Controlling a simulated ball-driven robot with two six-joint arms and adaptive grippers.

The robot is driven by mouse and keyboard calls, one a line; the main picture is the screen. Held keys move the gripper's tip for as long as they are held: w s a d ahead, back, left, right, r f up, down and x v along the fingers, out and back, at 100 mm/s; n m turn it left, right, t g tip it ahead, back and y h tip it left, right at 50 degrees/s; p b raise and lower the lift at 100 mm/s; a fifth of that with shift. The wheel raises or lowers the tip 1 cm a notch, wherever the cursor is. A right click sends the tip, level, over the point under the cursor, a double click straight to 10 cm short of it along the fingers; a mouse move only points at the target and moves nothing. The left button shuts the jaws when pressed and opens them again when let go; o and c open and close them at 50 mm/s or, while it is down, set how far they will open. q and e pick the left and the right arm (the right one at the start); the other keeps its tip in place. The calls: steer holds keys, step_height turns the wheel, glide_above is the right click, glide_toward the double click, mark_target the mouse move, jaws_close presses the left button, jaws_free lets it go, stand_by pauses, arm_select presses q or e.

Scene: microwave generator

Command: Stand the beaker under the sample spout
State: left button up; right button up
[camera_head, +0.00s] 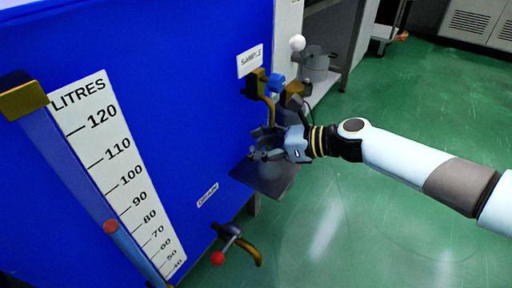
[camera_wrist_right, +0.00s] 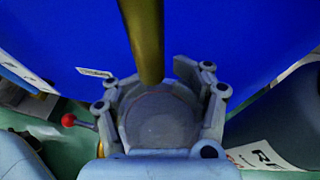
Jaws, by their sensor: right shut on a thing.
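My right gripper (camera_head: 264,153) reaches in from the right in the head view, just under the sample spout. It also shows in the wrist view (camera_wrist_right: 163,112), shut around a round grey beaker (camera_wrist_right: 160,122). The beaker (camera_head: 267,133) is small and partly hidden by the fingers in the head view. The brass sample spout (camera_head: 268,108) curves down beside the SAMPLE label. In the wrist view the spout (camera_wrist_right: 146,45) ends over the far part of the beaker's mouth. I cannot tell whether the beaker's base touches the dark shelf (camera_head: 265,181) below. My left gripper is out of view.
The blue tank wall (camera_head: 190,70) carries a LITRES scale (camera_head: 122,165). A brass drain tap with a red-ended lever (camera_head: 218,258) sticks out below the shelf. A grey pot (camera_head: 315,66) stands on a shelf behind.

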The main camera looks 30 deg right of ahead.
steer(key=o, duration=0.9)
steer(key=shift+c, duration=0.2)
steer(key=o, duration=0.9)
